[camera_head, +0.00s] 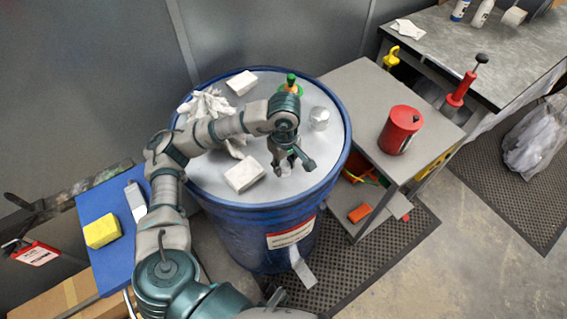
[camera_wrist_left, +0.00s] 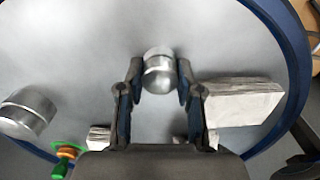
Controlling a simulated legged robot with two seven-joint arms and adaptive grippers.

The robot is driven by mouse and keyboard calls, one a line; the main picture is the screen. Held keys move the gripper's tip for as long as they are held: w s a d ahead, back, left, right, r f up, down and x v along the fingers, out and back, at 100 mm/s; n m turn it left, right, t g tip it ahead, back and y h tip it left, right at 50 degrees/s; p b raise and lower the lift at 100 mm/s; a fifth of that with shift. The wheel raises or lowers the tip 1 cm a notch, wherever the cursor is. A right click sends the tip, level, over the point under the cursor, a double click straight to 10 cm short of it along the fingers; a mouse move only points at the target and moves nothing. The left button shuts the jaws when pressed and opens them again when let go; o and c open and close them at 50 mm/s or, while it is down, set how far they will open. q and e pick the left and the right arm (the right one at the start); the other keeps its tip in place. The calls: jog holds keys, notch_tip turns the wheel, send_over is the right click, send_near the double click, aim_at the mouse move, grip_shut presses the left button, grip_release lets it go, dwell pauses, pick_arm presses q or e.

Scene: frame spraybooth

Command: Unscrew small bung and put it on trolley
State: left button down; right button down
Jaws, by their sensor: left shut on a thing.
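The small bung (camera_wrist_left: 158,74) is a silver metal cylinder on the white top of the blue drum (camera_head: 335,178). My left gripper (camera_head: 286,164) points down over the drum top and is shut on the small bung, with one finger on each side of it in the left wrist view. The fingers partly hide the bung in the head view; I cannot tell whether it is still seated in its hole. A larger silver bung (camera_head: 319,118) stands apart, farther back on the drum top. A grey-topped unit with shelves (camera_head: 355,83), which looks like the trolley, stands right of the drum. My right gripper is not in view.
White blocks (camera_head: 244,175), crumpled white gloves (camera_head: 207,103) and a green-and-orange item (camera_head: 290,85) crowd the drum top. A red can (camera_head: 400,130) stands on the grey unit's right part; its left and back are clear. A yellow sponge (camera_head: 102,231) lies on a blue surface at left.

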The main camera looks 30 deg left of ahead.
pick_arm(q)
jog(key=c, duration=1.9)
grip_release()
jog(key=n, duration=0.2)
jog(key=shift+n+p, duration=0.35)
jog(key=shift+n, duration=0.05)
jog(key=shift+o, duration=0.2)
jog(key=shift+d+n, duration=0.1)
jog(key=shift+n, duration=0.6)
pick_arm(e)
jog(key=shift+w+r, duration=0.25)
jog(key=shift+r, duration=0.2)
pick_arm(q)
jog(key=n+p, duration=0.1)
jog(key=n, duration=0.1)
jog(key=shift+r+n, duration=0.15)
jog(key=shift+n, duration=1.15)
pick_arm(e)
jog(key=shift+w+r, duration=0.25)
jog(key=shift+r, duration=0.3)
